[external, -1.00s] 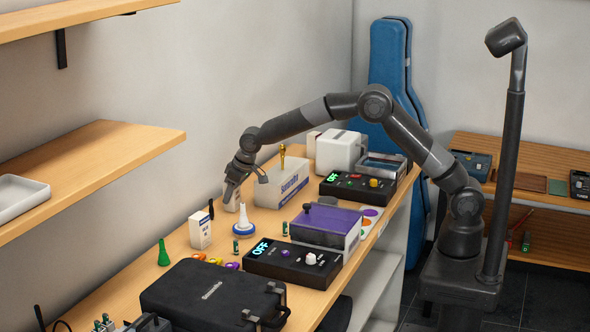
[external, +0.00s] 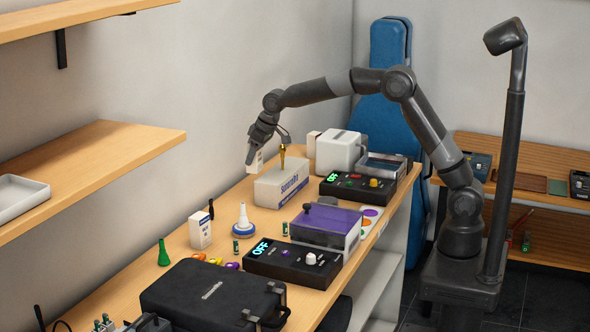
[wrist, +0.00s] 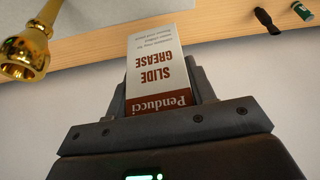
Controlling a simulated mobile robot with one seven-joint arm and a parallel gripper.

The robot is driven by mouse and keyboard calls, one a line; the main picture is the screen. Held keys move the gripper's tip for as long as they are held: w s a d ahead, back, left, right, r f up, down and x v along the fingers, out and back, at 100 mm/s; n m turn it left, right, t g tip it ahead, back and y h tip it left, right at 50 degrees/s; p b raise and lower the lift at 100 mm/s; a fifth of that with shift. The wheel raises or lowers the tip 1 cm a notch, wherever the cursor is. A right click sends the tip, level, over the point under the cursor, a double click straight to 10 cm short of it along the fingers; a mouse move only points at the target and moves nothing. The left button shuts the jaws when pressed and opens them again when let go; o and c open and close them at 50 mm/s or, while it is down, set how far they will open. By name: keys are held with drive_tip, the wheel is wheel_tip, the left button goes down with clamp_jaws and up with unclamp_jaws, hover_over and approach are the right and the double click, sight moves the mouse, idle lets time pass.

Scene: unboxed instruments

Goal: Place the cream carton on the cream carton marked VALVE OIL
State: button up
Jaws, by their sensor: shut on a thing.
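My gripper (external: 255,147) is shut on a cream carton (external: 256,161), holding it upright in the air behind the long white box. In the wrist view the held carton (wrist: 158,62) reads SLIDE GREASE and Penducci, with a brown-red band, between the two fingers. A small cream carton with a blue marking (external: 200,231) stands upright on the bench at the left. The print on both is too small to read, so I cannot tell which is marked VALVE OIL.
A gold mouthpiece (external: 282,156) stands at the long white box (external: 283,186); it is close in the wrist view (wrist: 25,52). The shelf (external: 90,163) overhangs left.

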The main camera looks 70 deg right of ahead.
drive_tip(key=shift+s+d+r, duration=0.2)
drive_tip(key=shift+d+r, duration=0.05)
drive_tip(key=shift+d, duration=0.2)
drive_tip(key=a+r+n, duration=0.1)
drive_tip(key=a+r, duration=0.2)
drive_tip(key=a, duration=0.5)
drive_tip(key=a+r+n+y, duration=0.1)
drive_tip(key=a+r, duration=0.3)
drive_tip(key=a, duration=0.4)
drive_tip(key=a+r+n, duration=0.1)
drive_tip(key=a+r, duration=0.2)
drive_tip(key=a, duration=0.6)
hover_over(199, 215)
wheel_tip(199, 215, down, 7)
drive_tip(key=shift+a+f+g, duration=0.1)
drive_tip(key=shift+a+g, duration=0.05)
drive_tip(key=shift+g, duration=0.15)
drive_tip(key=shift+f, duration=1.75)
drive_tip(key=shift+f, duration=0.15)
drive_tip(key=o, duration=1)
